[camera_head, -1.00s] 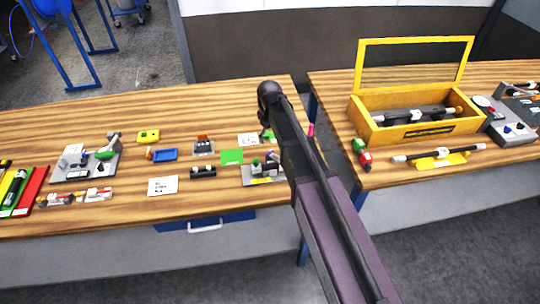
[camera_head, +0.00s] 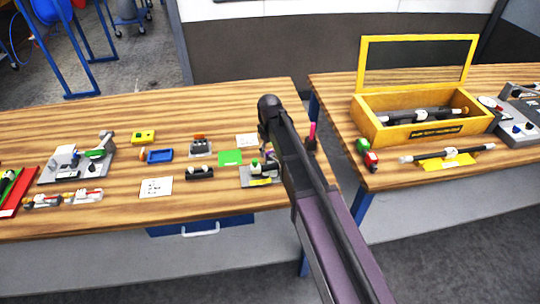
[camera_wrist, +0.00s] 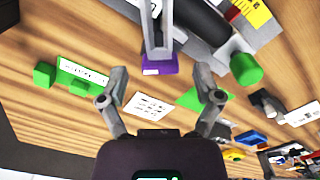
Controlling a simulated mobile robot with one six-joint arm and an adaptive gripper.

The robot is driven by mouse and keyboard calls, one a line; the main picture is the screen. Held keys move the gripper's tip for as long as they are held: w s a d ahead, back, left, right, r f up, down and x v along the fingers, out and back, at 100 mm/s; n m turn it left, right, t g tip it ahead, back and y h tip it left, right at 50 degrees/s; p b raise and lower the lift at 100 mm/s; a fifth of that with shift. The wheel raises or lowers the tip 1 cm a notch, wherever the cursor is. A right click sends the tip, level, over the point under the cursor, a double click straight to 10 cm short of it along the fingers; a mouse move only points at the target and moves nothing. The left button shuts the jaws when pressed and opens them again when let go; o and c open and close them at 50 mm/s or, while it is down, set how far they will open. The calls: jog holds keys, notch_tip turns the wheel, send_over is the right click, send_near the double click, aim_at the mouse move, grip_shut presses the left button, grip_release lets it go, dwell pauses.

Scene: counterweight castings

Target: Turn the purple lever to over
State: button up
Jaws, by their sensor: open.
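The purple lever (camera_wrist: 160,65) shows in the wrist view as a purple end piece on a grey metal bar, attached to a grey fixture (camera_wrist: 268,30) with a black cylinder and a green knob. My gripper (camera_wrist: 158,98) is open, with one finger on each side of the lever's end in the picture. The fingers look apart from it; the height gap cannot be told. In the head view the fixture (camera_head: 262,181) stands near the right end of the left bench, partly hidden by my arm, which also hides most of my gripper.
A green sheet (camera_head: 230,157), a black block (camera_head: 199,173), a white card (camera_head: 156,187) and a blue tray (camera_head: 160,156) lie left of the fixture. A yellow box (camera_head: 420,130) with its lid up stands on the right bench. A gap separates the benches.

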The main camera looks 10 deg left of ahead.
jog(key=shift+f+b, duration=0.35)
jog(key=shift+f, duration=0.2)
jog(key=c, duration=1.1)
